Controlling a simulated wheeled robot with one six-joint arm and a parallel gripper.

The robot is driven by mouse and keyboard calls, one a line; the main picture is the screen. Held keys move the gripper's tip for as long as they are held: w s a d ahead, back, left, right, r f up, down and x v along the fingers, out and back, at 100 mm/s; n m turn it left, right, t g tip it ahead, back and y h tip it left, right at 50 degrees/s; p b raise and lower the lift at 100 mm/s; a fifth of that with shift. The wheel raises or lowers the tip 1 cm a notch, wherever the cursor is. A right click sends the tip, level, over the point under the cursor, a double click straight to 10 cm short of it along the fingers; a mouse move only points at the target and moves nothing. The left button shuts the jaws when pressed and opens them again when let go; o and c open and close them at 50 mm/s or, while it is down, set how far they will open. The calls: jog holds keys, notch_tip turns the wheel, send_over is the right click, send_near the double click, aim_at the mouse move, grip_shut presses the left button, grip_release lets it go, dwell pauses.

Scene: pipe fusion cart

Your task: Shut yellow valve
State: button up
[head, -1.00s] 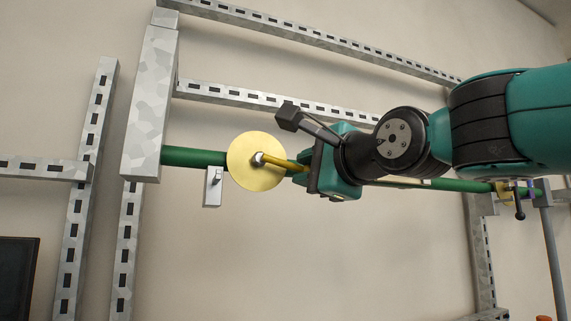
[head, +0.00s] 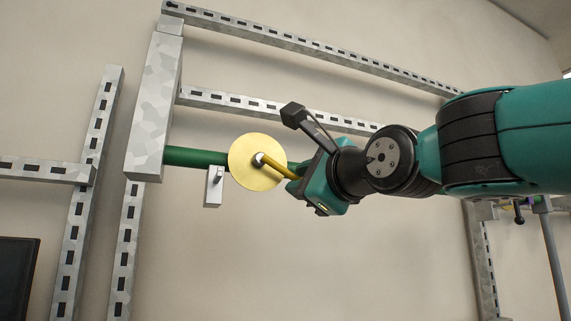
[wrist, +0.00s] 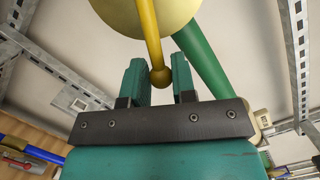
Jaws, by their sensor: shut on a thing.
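The yellow valve shows as a round yellow disc (head: 247,175) on a green pipe (head: 197,157) in the head view. Its yellow lever (head: 276,167) slants down to the right from a central nut. My gripper (head: 296,184) is at the lever's far end. In the wrist view, the lever (wrist: 151,35) comes down between the fingers of my gripper (wrist: 159,80), with its ball end (wrist: 160,77) between them. The gripper is shut on the lever.
A small grey bracket (head: 213,187) hangs below the pipe, left of the disc. Slotted metal rails (head: 280,107) and a thick galvanised post (head: 155,105) frame the wall. A dark panel (head: 15,280) is at lower left. The space below the gripper looks clear.

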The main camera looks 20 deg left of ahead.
jog(key=shift+s+a+f+m, duration=0.1)
jog(key=shift+f+m, duration=0.25)
jog(key=shift+m, duration=0.25)
jog(key=shift+s+a+f+m+t+b, duration=0.15)
jog(key=shift+s+f+m+t+b, duration=0.1)
jog(key=shift+m+b, duration=0.35)
jog(key=shift+s+a+f+m+t+b, duration=0.15)
jog(key=shift+f+m+b, duration=0.1)
jog(key=shift+m+b, duration=0.3)
jog(key=shift+f, duration=0.1)
